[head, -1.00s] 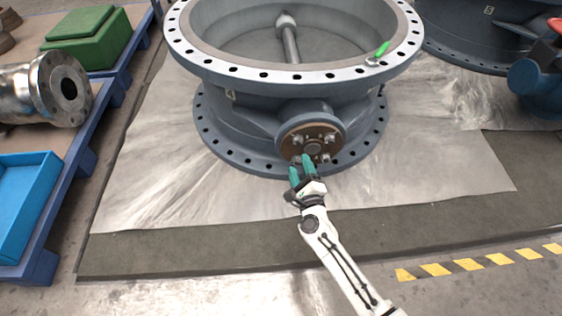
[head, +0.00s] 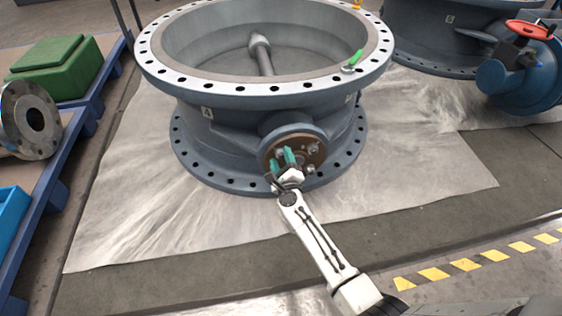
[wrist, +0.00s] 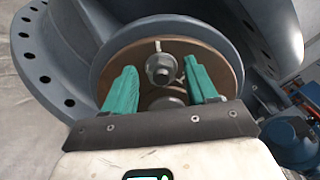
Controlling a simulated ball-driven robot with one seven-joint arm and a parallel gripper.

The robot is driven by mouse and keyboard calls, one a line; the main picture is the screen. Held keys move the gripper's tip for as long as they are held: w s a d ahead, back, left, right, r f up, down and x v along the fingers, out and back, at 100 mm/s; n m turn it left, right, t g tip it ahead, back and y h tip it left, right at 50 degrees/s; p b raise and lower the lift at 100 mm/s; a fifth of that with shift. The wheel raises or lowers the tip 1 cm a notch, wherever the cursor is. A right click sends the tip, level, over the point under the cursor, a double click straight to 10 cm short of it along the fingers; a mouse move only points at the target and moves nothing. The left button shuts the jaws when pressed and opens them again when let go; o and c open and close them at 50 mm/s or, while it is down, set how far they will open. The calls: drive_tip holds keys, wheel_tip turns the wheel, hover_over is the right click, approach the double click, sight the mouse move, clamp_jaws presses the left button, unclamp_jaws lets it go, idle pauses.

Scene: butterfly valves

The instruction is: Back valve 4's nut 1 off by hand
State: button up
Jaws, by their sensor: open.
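Valve 4 (head: 200,140) is a large blue-grey flanged ring body with a "4" label, standing on a pale sheet. Its side boss carries a round brown plate (head: 318,150) with several nuts and studs. My gripper (head: 286,158) is in front of this plate, its teal fingers pointing at it. In the wrist view the fingers (wrist: 160,82) are open and apart. A nut with a washer (wrist: 160,68) shows between and beyond the fingertips, with no finger visibly touching it. A second round metal part (wrist: 166,100) below it is partly hidden by my gripper. I cannot tell which nut is number 1.
A green-handled tool (head: 353,60) lies on the valve's top rim. Another valve with a blue actuator and red handwheel (head: 528,30) stands at right. Blue-framed tables (head: 60,185) with a green box and metal flange are at left.

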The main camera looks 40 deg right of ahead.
drive_tip(key=shift+w+d, duration=0.15)
drive_tip(key=c, duration=1.1)
